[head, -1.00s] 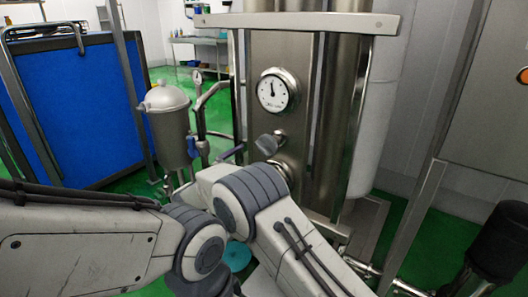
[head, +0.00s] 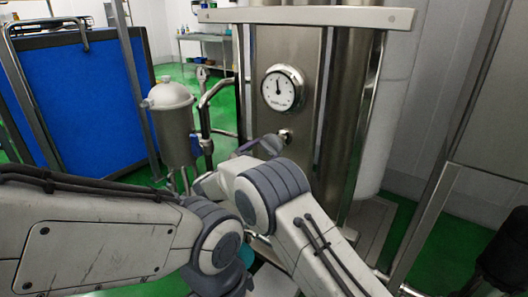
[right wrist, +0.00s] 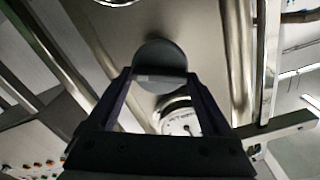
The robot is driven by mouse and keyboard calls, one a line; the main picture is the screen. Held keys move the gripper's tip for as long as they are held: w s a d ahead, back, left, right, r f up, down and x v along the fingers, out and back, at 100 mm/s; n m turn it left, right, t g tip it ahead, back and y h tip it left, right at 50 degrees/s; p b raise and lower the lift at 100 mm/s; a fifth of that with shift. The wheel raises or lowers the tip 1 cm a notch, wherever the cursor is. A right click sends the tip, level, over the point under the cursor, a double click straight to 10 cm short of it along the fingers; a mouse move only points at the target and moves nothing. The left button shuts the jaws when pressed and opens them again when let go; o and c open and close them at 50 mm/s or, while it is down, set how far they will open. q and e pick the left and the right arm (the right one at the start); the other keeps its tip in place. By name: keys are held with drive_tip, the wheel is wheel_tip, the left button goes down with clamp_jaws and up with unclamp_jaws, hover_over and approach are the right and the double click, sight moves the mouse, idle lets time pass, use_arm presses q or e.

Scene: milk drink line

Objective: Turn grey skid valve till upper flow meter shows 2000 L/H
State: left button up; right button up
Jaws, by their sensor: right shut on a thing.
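The upper flow meter (head: 283,88) is a round white dial on the steel skid panel in the head view; its needle points nearly straight up, and its figures are too small to read. The grey valve knob (right wrist: 160,60) shows as a round disc between my right gripper's (right wrist: 160,77) two dark fingers in the right wrist view. The gripper is shut on it. A white dial (right wrist: 182,122) shows partly behind the fingers there. In the head view the right gripper (head: 257,147) is below the meter, largely hidden by my arm. My left gripper is out of view.
A steel canister (head: 172,120) and pipes stand left of the panel, with a blue screen (head: 85,105) farther left. A tall steel column (head: 345,110) stands right of the meter. A metal cabinet (head: 480,130) is at the right. Green floor shows between them.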

drive_tip(key=n+p, duration=0.1)
drive_tip(key=p, duration=0.1)
drive_tip(key=n+p, duration=0.1)
drive_tip(key=p, duration=0.1)
drive_tip(key=n+p, duration=0.2)
drive_tip(key=shift+r, duration=0.25)
drive_tip(key=n+p, duration=0.2)
drive_tip(key=n, duration=0.1)
drive_tip(key=shift+f+n+p, duration=0.15)
drive_tip(key=shift+n+p, duration=0.15)
drive_tip(key=shift+p, duration=0.1)
drive_tip(key=shift+f+n+p, duration=0.1)
drive_tip(key=shift+n+p, duration=0.55)
drive_tip(key=shift+n, duration=0.65)
drive_tip(key=o, duration=1.1)
drive_tip(key=shift+o, duration=0.2)
drive_tip(key=shift+s, duration=0.15)
